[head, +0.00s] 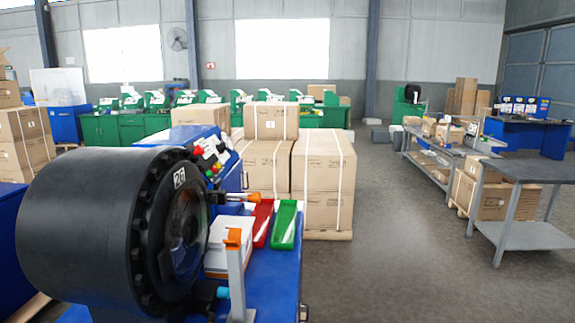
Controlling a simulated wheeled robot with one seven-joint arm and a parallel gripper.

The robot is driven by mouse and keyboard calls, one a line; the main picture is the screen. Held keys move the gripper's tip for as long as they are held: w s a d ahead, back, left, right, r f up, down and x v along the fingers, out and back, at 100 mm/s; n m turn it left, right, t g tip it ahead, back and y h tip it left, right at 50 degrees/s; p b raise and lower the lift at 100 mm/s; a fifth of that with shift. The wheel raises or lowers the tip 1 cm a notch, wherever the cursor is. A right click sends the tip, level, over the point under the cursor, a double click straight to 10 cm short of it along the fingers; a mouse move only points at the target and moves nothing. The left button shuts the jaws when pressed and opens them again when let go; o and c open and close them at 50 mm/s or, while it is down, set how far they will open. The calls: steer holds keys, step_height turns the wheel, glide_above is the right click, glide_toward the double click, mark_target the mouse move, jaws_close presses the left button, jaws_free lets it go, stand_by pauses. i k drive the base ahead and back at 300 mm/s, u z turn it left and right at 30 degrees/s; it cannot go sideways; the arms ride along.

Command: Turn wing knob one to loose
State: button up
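A large black round crimper head (90,225) with a "26" label fills the left foreground. An orange wing-shaped piece (233,238) sits on top of a grey upright post (237,280) at the front of the blue bench (275,275). An orange-tipped handle (249,197) sticks out to the right of the crimper head. A light-blue piece (222,293) sits low beside the crimper. No number shows on these parts, so I cannot tell which is wing knob one or whether it is tight or loose. My gripper is not in view.
A white box (229,259), a red tray (260,224) and a green tray (284,225) stand on the bench. Stacked cartons (323,180) stand behind it. Open floor (400,230) lies to the right, before a grey table (523,172).

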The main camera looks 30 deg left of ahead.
mark_target(217, 185)
steer(key=i, duration=3.4)
steer(key=u, duration=4.25)
steer(key=i, duration=1)
